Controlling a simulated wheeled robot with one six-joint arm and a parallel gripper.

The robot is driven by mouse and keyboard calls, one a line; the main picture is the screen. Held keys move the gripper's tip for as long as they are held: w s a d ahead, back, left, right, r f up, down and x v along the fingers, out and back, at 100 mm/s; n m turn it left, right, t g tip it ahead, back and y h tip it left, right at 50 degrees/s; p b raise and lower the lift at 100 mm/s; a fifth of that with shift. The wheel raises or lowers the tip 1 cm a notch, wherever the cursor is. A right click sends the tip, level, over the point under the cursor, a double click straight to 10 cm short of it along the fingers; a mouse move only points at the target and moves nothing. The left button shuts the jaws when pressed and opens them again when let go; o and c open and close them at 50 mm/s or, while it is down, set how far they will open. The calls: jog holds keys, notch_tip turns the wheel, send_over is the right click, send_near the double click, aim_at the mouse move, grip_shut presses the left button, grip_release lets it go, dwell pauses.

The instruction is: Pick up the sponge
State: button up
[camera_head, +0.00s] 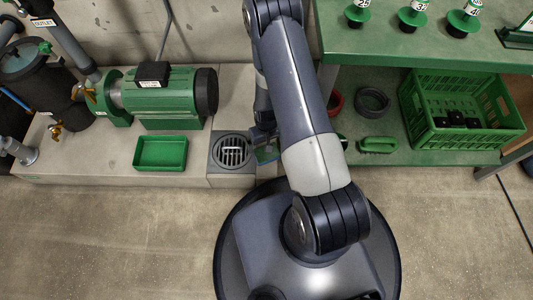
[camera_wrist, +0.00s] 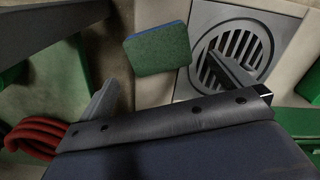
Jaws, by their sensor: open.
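The sponge (camera_wrist: 160,51) is a green block with a blue edge. In the wrist view it lies on a pale surface beside the square drain grate. It also shows in the head view (camera_head: 267,154), small and mostly covered by my arm. My gripper (camera_wrist: 163,71) is open in the wrist view, with one finger to the left of the sponge and one to the right, over the grate. Nothing is held between the fingers. I cannot tell how high the fingers are above the sponge.
The drain grate (camera_head: 232,152) is right beside the sponge. A green tray (camera_head: 160,154) and a green pump (camera_head: 166,95) are to the left. Red coiled hose (camera_wrist: 37,137) is near the left finger. A green crate (camera_head: 428,138) stands on the shelf at right. Open floor lies in front.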

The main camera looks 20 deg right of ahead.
notch_tip(320, 180, down, 8)
jog(key=b, duration=0.3)
jog(key=shift+r, duration=0.2)
jog(key=shift+r, duration=0.1)
jog(key=c, duration=0.9)
jog(key=shift+o, duration=0.2)
notch_tip(320, 180, up, 10)
jog(key=p, duration=0.4)
